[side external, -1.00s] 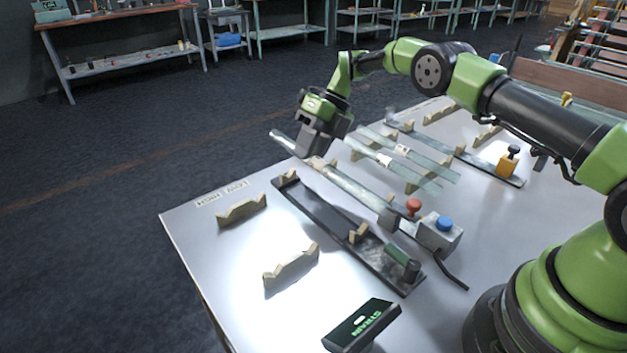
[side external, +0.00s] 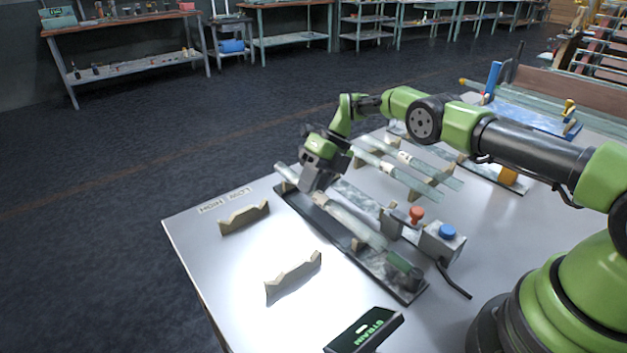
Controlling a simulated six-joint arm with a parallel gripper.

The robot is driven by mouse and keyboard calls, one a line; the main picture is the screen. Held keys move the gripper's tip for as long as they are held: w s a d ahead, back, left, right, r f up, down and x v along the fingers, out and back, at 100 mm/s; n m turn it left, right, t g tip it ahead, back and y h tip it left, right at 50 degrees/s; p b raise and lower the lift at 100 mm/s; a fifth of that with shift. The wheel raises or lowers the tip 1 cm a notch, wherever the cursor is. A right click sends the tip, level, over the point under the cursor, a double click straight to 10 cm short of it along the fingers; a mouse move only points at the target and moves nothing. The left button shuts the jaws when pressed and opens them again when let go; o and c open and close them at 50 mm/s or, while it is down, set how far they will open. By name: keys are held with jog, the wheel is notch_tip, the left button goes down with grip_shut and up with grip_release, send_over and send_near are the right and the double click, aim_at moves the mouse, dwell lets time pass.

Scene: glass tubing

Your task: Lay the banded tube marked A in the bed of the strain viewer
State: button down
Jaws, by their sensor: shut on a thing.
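My gripper (side external: 312,188) is shut around a long clear glass tube (side external: 352,221) near its far left end. The tube slants from upper left to lower right, low over the dark, narrow bed (side external: 318,222) of the strain viewer. I cannot tell whether it touches the bed's supports. The viewer's small screen (side external: 362,331), lettered STRAIN, stands at the near edge. No letter A can be read on the held tube, and the jaws hide part of it. Other banded tubes (side external: 398,178) lie on wooden notched rests behind.
An orange knob (side external: 416,214) and a box with a blue button (side external: 446,232) stand close right of the bed.

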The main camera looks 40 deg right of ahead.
jog(key=shift+f, duration=0.25)
jog(key=c, duration=0.9)
grip_release()
jog(key=shift+r, duration=0.1)
jog(key=shift+r, duration=0.3)
jog(key=v, duration=0.8)
